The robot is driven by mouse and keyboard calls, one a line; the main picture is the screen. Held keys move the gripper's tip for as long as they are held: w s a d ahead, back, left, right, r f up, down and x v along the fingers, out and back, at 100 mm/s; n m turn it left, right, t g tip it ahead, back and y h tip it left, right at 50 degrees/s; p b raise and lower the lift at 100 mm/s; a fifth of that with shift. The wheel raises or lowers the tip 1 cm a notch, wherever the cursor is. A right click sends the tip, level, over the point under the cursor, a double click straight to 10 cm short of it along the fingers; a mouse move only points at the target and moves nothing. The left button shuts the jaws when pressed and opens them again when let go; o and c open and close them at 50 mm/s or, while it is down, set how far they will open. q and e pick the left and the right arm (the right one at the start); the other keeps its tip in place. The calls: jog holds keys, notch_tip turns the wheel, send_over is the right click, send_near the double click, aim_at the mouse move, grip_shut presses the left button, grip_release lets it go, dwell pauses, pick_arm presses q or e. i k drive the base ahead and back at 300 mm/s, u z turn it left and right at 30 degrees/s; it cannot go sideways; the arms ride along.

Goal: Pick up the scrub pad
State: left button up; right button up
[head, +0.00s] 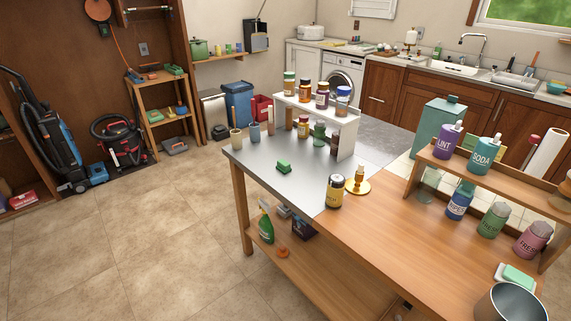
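A small green block (283,167) that looks like a scrub pad lies alone on the grey metal part of the table. A second pad, pale green and white (518,277), lies at the right end of the wooden part, near a metal pot. I cannot tell from the picture which of them is the scrub pad. Neither of my grippers shows in the head view.
A white rack (347,137) with jars stands at the metal top's back. A dark jar (334,191) and a brass holder (358,183) stand mid-table. A wooden shelf (491,166) with bottles and a metal pot (511,304) are at right. The left floor is open.

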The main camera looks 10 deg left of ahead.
aim_at(283, 166)
jog(key=u, duration=1.55)
jog(key=i, duration=1)
jog(key=z, duration=2.8)
